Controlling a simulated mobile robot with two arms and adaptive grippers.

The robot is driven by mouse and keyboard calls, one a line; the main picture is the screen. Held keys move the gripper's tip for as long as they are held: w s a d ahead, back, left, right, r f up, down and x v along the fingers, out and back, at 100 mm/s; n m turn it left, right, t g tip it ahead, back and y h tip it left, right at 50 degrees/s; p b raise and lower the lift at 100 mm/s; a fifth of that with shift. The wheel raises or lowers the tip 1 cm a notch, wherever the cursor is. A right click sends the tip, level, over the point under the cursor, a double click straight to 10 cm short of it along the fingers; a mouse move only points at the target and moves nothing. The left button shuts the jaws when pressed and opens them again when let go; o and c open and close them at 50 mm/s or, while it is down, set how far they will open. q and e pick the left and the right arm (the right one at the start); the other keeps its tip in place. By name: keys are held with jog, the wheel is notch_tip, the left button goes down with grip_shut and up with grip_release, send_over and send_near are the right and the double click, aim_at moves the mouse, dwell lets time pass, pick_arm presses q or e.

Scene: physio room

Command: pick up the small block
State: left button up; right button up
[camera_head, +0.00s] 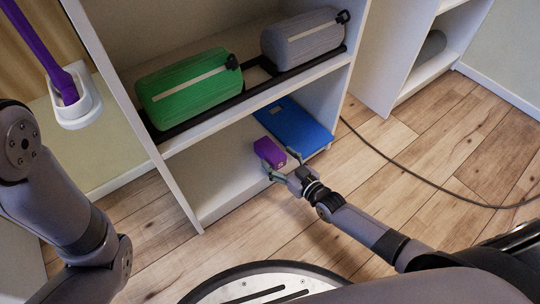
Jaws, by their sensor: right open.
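The small block (267,152) is purple and sits on the lower shelf of the white unit, near its front, beside a blue flat object. My right gripper (281,164) is open at the block's near right side, one finger at its lower edge and one at its right. I cannot tell whether the fingers touch the block. My left arm shows at the left edge, but its gripper is out of view.
The white shelf (222,194) also holds the blue flat object (297,128). Above are a green roll (188,90) and a grey roll (302,38) on a dark rack. A dark cable (405,172) crosses the wooden floor at right. A purple-handled item (64,84) stands at left.

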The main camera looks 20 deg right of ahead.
aim_at(270, 149)
jog(key=b+x, duration=0.2)
jog(key=x, duration=0.1)
jog(key=shift+w+a+f+b, duration=0.15)
jog(key=shift+w+b, duration=0.05)
jog(key=shift+b, duration=0.2)
jog(key=shift+w+a+b, duration=0.2)
jog(key=shift+w+b, duration=0.1)
jog(key=shift+w, duration=0.35)
jog(key=c, duration=1.2)
jog(key=shift+r, duration=0.25)
jog(key=shift+c, duration=0.2)
